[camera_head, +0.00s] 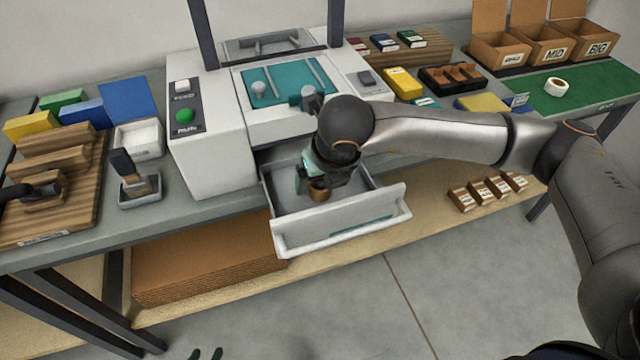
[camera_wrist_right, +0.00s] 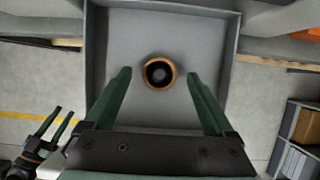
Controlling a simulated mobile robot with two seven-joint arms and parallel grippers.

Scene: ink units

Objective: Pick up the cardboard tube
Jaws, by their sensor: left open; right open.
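The cardboard tube (camera_head: 320,194) is a short brown ring standing upright in the open grey drawer (camera_head: 340,236) of the white machine. In the right wrist view the tube (camera_wrist_right: 160,72) shows end-on with a dark hollow middle. My right gripper (camera_head: 312,181) reaches down into the drawer. In the right wrist view its green fingers (camera_wrist_right: 160,78) are open, one on each side of the tube, with a gap on both sides.
The drawer walls surround the right gripper closely. The machine (camera_head: 215,130) stands behind it. A wooden stand (camera_head: 55,185) and a brush in a holder (camera_head: 135,185) are at left. Small boxes (camera_head: 490,190) lie on the lower shelf at right. The floor in front is clear.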

